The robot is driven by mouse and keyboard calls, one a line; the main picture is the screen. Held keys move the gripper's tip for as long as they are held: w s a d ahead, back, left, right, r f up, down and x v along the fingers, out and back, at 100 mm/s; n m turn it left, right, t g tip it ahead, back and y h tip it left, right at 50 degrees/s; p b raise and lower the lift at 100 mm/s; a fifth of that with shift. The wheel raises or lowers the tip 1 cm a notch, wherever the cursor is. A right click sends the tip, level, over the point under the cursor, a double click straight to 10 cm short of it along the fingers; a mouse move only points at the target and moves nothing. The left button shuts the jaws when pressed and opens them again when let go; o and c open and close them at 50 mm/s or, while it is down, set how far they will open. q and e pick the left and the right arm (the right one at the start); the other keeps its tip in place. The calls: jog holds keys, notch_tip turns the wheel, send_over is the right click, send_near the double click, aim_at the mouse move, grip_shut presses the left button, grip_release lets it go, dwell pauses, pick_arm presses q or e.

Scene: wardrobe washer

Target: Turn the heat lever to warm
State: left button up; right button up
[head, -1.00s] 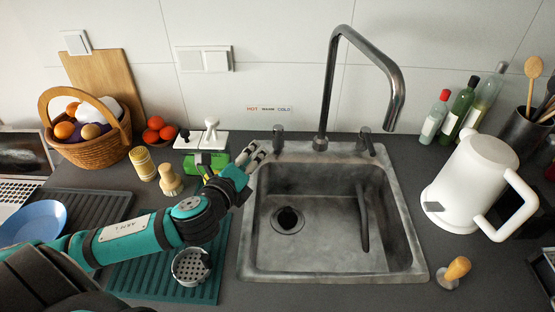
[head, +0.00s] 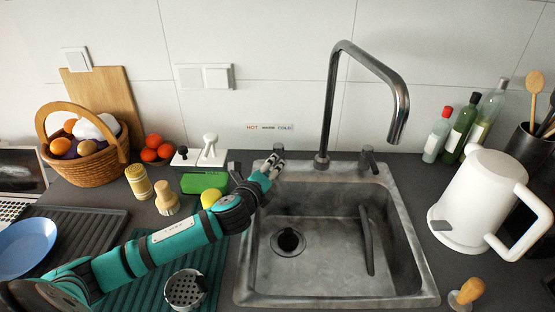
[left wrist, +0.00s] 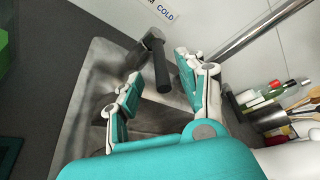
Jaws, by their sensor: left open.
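The heat lever (head: 279,147) is a dark metal handle at the back left corner of the sink, below a wall label (head: 270,127) reading hot, warm and cold. In the left wrist view the lever (left wrist: 160,66) points down between the fingers, with its base against the sink rim. My left gripper (head: 272,162) is open, with a white-and-teal finger on each side of the lever. I cannot tell whether either finger touches it. In the head view the fingers partly hide the lever. My right gripper is not in view.
The tall faucet (head: 325,120) rises just right of the lever, with a second handle (head: 368,158) beyond it. The sink basin (head: 320,270) is open below.

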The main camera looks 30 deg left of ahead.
aim_at(277, 161)
pick_arm(q)
jog(key=x, duration=0.5)
jog(key=shift+w, duration=0.2)
grip_shut()
dwell(0.3)
